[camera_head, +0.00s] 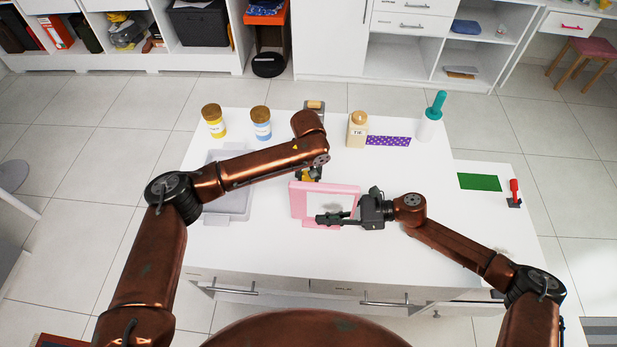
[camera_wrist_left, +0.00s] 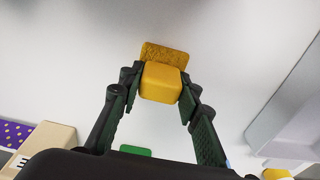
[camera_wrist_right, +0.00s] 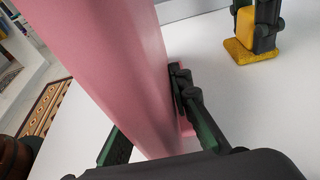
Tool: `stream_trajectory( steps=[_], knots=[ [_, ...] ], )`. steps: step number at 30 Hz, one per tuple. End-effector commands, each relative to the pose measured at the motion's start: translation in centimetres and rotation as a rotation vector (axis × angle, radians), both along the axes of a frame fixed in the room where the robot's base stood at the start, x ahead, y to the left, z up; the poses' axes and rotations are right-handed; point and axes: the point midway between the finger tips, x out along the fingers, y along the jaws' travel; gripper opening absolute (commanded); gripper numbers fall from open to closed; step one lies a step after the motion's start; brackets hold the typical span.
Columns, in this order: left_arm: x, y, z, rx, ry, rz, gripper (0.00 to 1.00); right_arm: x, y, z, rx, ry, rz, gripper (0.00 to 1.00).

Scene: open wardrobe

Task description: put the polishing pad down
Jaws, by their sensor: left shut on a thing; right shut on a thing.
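The polishing pad is a yellow block with a rough flat yellow base (camera_wrist_left: 163,53). My left gripper (camera_wrist_left: 160,84) is shut on its block-shaped handle. The pad also shows in the right wrist view (camera_wrist_right: 247,52), base down, at or just above the white tabletop; I cannot tell if it touches. In the head view my left gripper (camera_head: 309,174) is mostly hidden by its own arm, behind the pink frame. My right gripper (camera_head: 338,217) is shut on the pink frame (camera_head: 298,203), which stands upright or slightly tilted; its side fills much of the right wrist view (camera_wrist_right: 110,65).
A grey tray (camera_head: 238,212) lies left, partly under my left arm. A green sheet (camera_head: 480,182) lies right.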

Motion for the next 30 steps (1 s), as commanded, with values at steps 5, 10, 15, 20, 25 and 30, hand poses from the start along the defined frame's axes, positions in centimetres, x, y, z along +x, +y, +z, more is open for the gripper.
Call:
stream_trajectory(
  steps=[5,10,15,20,25,30],
  knots=[
    [0.1,-0.1,2.3,-0.002,-0.005,-0.001,0.07,0.0,0.0,0.0,0.0,0.0,0.0,0.05],
    [0.1,-0.1,5.8,-0.002,-0.004,-0.001,0.07,0.0,0.0,0.0,-0.001,0.0,0.0,0.05],
    [0.1,-0.1,8.5,-0.001,-0.003,-0.001,0.07,0.0,0.0,0.0,0.0,0.0,0.0,0.05],
    [0.0,-0.1,9.8,-0.001,-0.002,-0.001,0.07,0.0,0.0,0.0,0.0,0.0,0.0,0.05],
    [0.0,0.0,10.0,0.0,-0.001,-0.001,0.07,0.0,0.0,0.0,0.0,0.0,0.0,0.05],
    [0.0,0.0,9.9,0.0,-0.001,-0.001,0.07,0.0,0.0,0.0,0.0,0.0,0.0,0.05]
  ],
)
